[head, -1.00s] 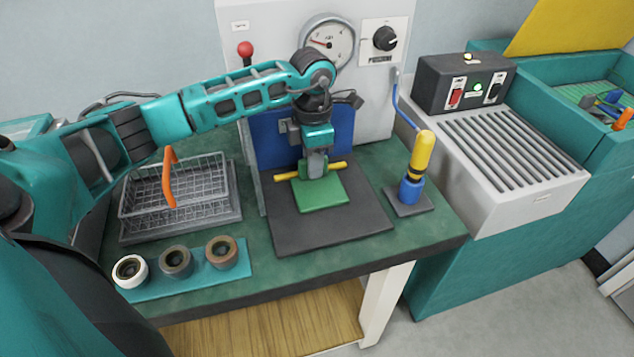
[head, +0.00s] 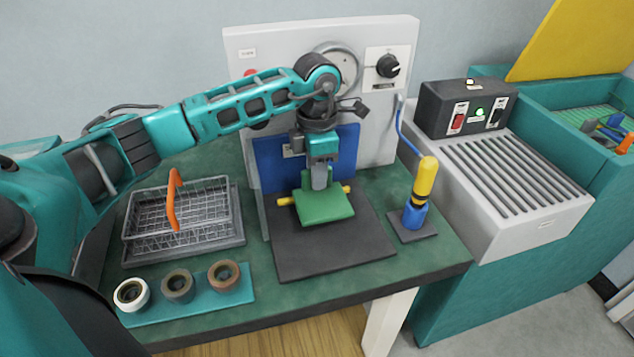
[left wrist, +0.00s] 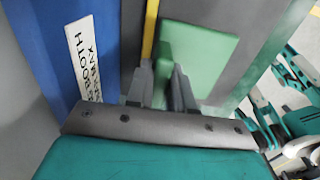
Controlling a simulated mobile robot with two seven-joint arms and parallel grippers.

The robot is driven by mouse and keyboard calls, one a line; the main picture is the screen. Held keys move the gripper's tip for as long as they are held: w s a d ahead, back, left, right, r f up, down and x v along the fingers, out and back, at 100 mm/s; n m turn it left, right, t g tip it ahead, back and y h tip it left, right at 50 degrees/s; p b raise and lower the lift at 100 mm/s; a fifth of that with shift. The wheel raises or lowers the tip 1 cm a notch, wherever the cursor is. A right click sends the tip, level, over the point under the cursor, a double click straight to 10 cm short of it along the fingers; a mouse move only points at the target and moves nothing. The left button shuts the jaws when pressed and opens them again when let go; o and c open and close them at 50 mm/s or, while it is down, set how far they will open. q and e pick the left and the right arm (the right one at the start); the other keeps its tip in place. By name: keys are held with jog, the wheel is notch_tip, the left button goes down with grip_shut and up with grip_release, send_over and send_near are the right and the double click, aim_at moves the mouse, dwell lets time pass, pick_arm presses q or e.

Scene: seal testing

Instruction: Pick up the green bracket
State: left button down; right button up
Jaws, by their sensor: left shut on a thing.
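The green bracket (head: 325,207) has a flat plate and an upright part. My left gripper (head: 321,182) is shut on its upright part from above and holds it over the dark grey mat, seemingly clear of it. The bracket also shows in the left wrist view (left wrist: 196,55), between the fingers (left wrist: 160,85). A yellow bar (head: 286,201) runs behind the bracket, its two ends showing at either side. The bracket hides the bar's middle. My right gripper is not in view.
A blue panel (head: 275,160) and a white gauge panel (head: 240,50) stand behind. A wire basket (head: 205,210) with an orange handle is at left, three rings (head: 178,287) in front. A yellow-and-blue tool (head: 425,180) stands at right beside a slatted conveyor (head: 500,150).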

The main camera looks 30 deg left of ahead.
pick_arm(q)
notch_tip(320, 180, up, 17)
jog(key=p, duration=0.1)
jog(key=shift+f, duration=0.2)
